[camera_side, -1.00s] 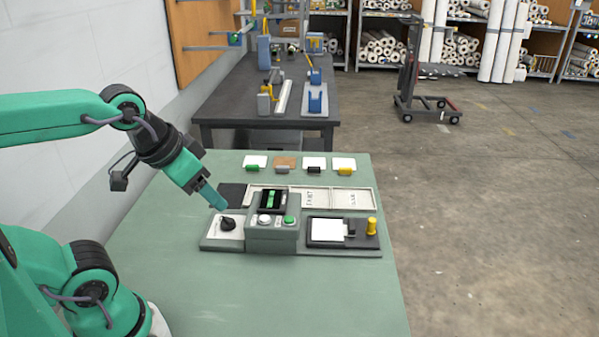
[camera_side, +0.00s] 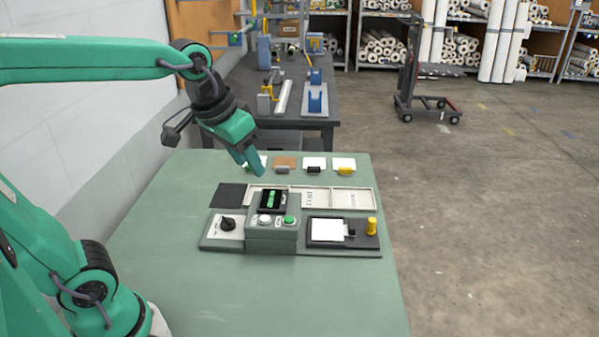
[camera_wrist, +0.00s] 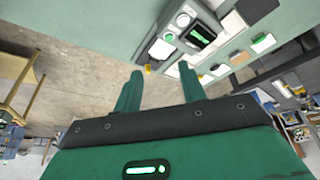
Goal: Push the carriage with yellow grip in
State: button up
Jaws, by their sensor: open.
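The carriage (camera_side: 315,242) is a dark plate to the right of the press housing (camera_side: 272,240), with a white sheet (camera_side: 327,230) on it. Its yellow grip (camera_side: 371,226) stands upright at the right end; in the wrist view the yellow grip (camera_wrist: 147,69) shows small beside the left finger. The carriage sits outside the housing. My gripper (camera_side: 253,168) is open and empty, pointing down in the air behind and above the housing. It is well left of the yellow grip and apart from it. Its two fingers (camera_wrist: 160,82) show spread in the wrist view.
The housing has a lit green display (camera_side: 271,199), a white button (camera_side: 265,220) and a green button (camera_side: 289,220). A black knob (camera_side: 228,224) is at left. Labelled trays (camera_side: 352,199) and clipped cards (camera_side: 314,163) lie behind. The green table's front is clear.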

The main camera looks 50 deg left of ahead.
jog(key=w+d+g, duration=0.1)
jog(key=w+d, duration=0.1)
jog(key=w, duration=0.7)
jog(key=n+g, duration=0.1)
jog(key=g, duration=0.2)
send_over(372, 220)
notch_tip(372, 220, down, 17)
jog(key=shift+a+f, duration=0.1)
jog(key=shift+a, duration=0.05)
jog(key=shift+w+f, duration=0.15)
jog(key=shift+f, duration=0.2)
jog(key=shift+f, duration=0.15)
jog(key=shift+f, duration=3.75)
grip_shut()
